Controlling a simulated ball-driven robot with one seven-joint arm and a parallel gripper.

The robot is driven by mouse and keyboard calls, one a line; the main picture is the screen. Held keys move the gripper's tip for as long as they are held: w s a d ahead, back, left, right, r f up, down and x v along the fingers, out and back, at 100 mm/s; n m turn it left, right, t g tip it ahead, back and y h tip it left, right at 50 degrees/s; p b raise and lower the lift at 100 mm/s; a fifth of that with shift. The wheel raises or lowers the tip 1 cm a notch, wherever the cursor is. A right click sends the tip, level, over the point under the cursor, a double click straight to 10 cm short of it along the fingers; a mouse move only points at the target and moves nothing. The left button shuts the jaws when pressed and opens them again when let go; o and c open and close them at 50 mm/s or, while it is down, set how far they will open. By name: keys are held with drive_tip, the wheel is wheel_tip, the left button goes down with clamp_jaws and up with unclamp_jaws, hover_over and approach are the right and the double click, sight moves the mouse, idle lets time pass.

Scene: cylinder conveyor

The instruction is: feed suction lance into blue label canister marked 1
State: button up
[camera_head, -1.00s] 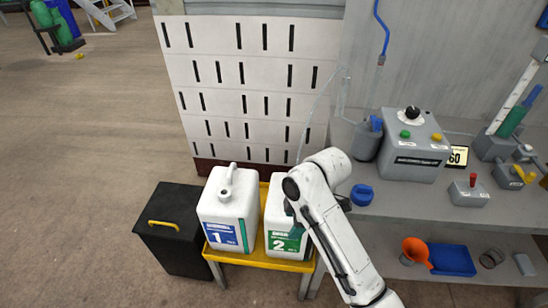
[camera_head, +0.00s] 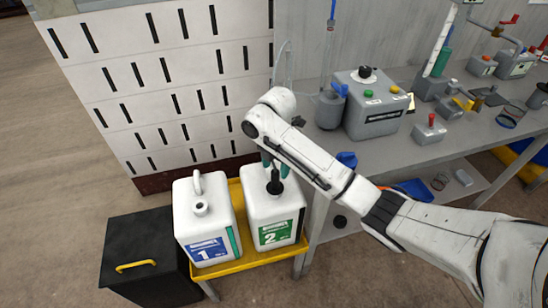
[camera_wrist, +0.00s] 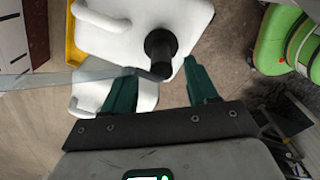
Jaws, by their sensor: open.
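The white canister with the blue label marked 1 (camera_head: 207,240) stands at the left on the yellow stand; its neck (camera_head: 200,209) looks open. The white canister with the green label marked 2 (camera_head: 258,207) stands to its right. The black head of the suction lance (camera_head: 274,183) sits at the neck of canister 2. It also shows in the wrist view (camera_wrist: 161,45), with a pale hose (camera_wrist: 75,79) running left. My gripper (camera_head: 275,166) is above canister 2. In the wrist view, my gripper (camera_wrist: 157,66) has its teal fingers apart, one each side of the head's lower end; contact is unclear.
The yellow stand (camera_head: 220,271) carries both canisters. A black bin with a yellow handle (camera_head: 150,240) stands to its left. A slotted white panel (camera_head: 150,90) rises behind. A grey bench (camera_head: 370,155) with a control box (camera_head: 372,105) is at the right.

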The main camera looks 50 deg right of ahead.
sight(276, 180)
wheel_tip(276, 180, down, 7)
drive_tip(key=shift+f, duration=0.1)
idle(0.3)
clamp_jaws()
idle(0.9)
